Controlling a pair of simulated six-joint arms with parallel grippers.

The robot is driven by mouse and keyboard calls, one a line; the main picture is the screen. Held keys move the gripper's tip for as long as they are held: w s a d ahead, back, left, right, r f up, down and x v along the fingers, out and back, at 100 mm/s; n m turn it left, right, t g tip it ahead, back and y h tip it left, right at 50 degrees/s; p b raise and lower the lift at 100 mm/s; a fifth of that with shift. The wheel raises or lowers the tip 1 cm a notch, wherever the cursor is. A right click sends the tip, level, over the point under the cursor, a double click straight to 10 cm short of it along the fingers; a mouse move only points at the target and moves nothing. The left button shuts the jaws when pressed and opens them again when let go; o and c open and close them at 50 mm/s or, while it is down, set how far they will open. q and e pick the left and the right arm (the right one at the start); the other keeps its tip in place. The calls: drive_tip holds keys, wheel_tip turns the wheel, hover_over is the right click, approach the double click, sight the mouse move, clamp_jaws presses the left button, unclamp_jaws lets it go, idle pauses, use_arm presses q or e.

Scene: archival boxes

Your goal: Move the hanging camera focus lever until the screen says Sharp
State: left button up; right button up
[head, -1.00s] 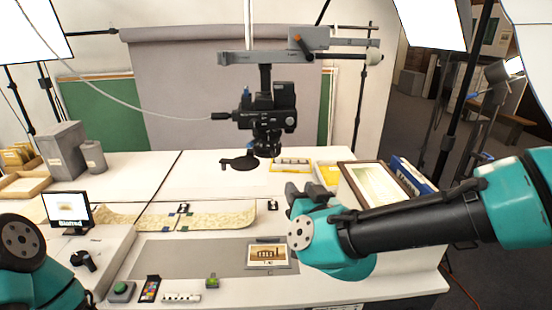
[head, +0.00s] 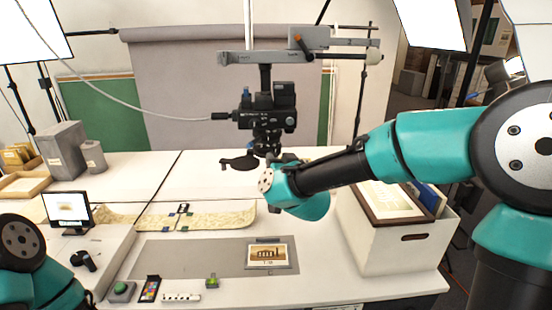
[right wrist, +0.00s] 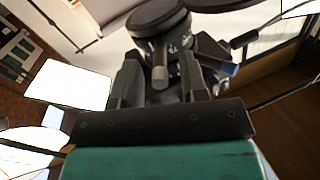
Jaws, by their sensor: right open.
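The black camera (head: 266,112) hangs lens-down from a grey overhead arm. My right gripper (head: 283,157) is raised close beneath its lens, mostly hidden by my wrist in the head view. In the right wrist view my right gripper (right wrist: 162,80) is open, its two dark fingers either side of a short grey-tipped lever (right wrist: 160,76) on the lens. I cannot tell whether either finger touches it. The small screen (head: 68,209) at the left shows a pale picture; its caption is too small to read. My left gripper is out of view.
A dark round disc (head: 239,163) sits left of the lens. A picture card (head: 268,255) lies on the grey mat (head: 190,256) below. A white box (head: 400,247) holding framed items stands at the right.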

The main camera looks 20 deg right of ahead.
drive_tip(key=shift+w, duration=1.05)
clamp_jaws()
